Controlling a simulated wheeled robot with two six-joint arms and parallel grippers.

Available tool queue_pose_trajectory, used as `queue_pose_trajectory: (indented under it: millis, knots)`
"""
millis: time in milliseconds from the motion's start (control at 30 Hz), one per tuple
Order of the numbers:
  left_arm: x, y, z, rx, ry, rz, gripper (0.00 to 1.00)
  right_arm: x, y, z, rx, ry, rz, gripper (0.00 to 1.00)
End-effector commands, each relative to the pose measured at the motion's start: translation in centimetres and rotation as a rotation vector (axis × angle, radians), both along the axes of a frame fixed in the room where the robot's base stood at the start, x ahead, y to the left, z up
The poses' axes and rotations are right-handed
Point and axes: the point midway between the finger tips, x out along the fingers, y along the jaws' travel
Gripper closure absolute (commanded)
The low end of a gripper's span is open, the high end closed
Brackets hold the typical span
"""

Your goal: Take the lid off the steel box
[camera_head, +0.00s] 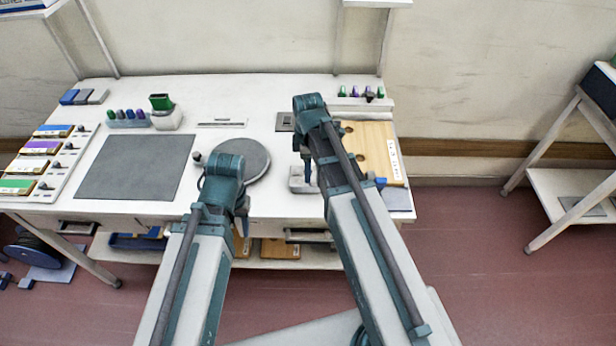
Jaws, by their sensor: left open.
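A small pale grey, metal-looking box (302,186) stands on the workbench near its front edge, right of the round dark disc; I take it for the steel box. Part of it is hidden by my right arm, and I cannot make out its lid. My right gripper (308,172) points down at this box; its fingertips are too small to tell open or shut, or whether they touch. My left gripper (222,180) is open near the front edge, in front of the disc; its fingers are mostly hidden behind the wrist.
The white workbench (230,95) holds a dark mat (135,167), a round disc (245,160), a green-topped container (162,110) and a wooden board (372,150) right of my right arm. Coloured blocks (40,147) line the left side. A shelf stand (570,180) is at far right.

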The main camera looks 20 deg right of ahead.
Motion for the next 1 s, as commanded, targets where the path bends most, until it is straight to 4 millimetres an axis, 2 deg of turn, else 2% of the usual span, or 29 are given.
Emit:
queue_pose_trajectory:
  millis: [33,300,733,1000]
  knots:
    - [0.0,0.0,0.0,0.0,0.0,0.0,0.5,0.0,0.0,0.0,0.0,0.0,0.0,0.52]
    - [0.0,0.0,0.0,0.0,0.0,0.0,0.5,0.0,0.0,0.0,0.0,0.0,0.0,1.0]
    - [0.0,0.0,0.2,0.0,0.0,0.0,0.5,0.0,0.0,0.2,0.0,0.0,0.0,1.0]
    - [0.0,0.0,2.3,0.0,0.0,0.0,0.5,0.0,0.0,2.3,0.0,0.0,0.0,1.0]
